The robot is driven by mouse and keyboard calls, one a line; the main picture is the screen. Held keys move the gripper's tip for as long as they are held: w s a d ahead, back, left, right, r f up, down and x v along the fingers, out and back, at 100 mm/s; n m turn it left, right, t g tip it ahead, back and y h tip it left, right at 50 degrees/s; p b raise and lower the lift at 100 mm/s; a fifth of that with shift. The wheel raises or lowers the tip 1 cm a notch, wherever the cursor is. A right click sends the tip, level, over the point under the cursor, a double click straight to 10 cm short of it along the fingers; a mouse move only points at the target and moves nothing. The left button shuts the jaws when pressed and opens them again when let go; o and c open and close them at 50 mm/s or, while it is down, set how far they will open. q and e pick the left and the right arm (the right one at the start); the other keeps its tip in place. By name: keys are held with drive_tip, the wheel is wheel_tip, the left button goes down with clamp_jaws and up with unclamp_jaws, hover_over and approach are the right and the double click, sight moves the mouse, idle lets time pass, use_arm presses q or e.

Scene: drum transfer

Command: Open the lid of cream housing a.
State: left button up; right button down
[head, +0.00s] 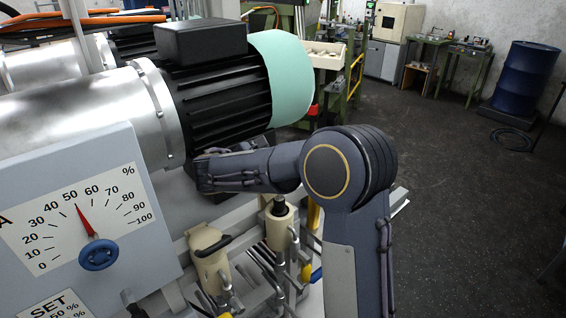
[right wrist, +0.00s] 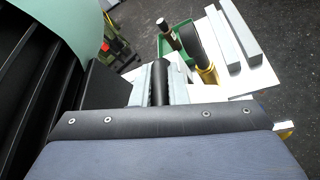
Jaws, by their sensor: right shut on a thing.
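Two cream housings show low in the head view: one (head: 209,262) with a black handle across its top, and one (head: 280,229) with a dark knob on top, to its right. I cannot tell which is housing a. My right arm comes up from the bottom and reaches left; its gripper end is under the black motor, with the fingertips mostly hidden. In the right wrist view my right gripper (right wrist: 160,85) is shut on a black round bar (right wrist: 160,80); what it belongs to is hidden. My left gripper is not in view.
A black ribbed motor (head: 215,95) with a pale green end cap (head: 283,78) sits just above my right gripper. A grey dial panel (head: 90,215) stands at the left, its red needle near 50. A blue drum (head: 525,75) stands far right.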

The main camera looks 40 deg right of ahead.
drive_tip(key=w+n+g+p, duration=0.1)
drive_tip(key=w+n+p, duration=0.1)
drive_tip(key=w+p, duration=0.2)
drive_tip(key=shift+w+a+f+p, duration=0.3)
drive_tip(key=shift+w+f+p, duration=0.05)
drive_tip(key=shift+w, duration=1.25)
